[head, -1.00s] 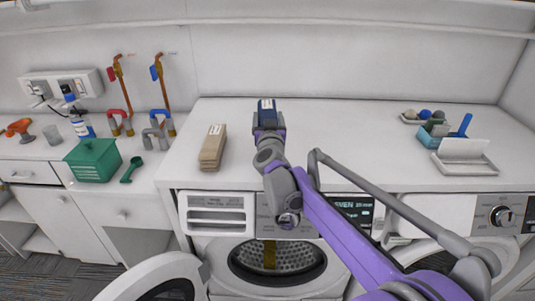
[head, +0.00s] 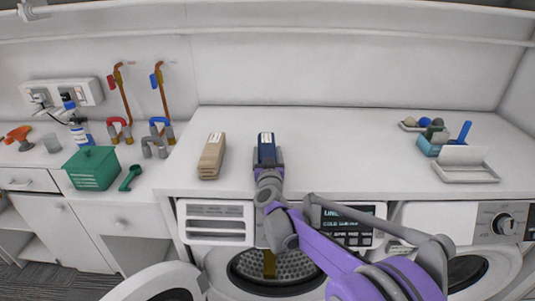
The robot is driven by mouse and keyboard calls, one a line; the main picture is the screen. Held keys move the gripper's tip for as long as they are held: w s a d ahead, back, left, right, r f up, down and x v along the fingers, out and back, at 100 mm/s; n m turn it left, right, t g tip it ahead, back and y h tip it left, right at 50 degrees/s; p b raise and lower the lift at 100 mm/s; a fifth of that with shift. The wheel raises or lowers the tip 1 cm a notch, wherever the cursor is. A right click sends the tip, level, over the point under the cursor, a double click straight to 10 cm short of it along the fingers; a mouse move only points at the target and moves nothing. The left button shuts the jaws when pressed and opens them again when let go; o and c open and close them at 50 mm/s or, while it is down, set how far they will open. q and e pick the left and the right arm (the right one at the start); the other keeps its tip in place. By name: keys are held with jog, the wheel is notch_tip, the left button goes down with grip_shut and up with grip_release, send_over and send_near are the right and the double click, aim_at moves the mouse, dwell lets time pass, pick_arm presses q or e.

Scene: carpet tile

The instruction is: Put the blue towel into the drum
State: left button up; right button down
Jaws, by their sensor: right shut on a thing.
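The blue towel (head: 266,146) is a small dark-blue folded block with a white label, above the white worktop near its front half. My right gripper (head: 268,165) is shut on its near end. I cannot tell whether the towel touches the worktop. The drum (head: 300,264) is the perforated metal inside of the front-loading washer below the worktop, its round door (head: 150,285) swung open to the left. My right arm hides part of the washer front and drum opening. A brownish-yellow strip (head: 269,263) shows inside the drum. My left gripper is not in view.
A beige folded towel (head: 212,157) lies left of the blue one. A green box (head: 91,169) and green scoop (head: 130,178) stand on the left counter. A white tray (head: 466,172) and small containers are at right. The worktop's middle is clear.

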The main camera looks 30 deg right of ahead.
jog(key=shift+f, duration=0.1)
jog(key=shift+c, duration=1.1)
grip_release()
jog(key=shift+o, duration=1.1)
jog(key=v, duration=0.5)
jog(key=b+v, duration=0.1)
jog(key=v, duration=0.5)
jog(key=shift+r, duration=0.25)
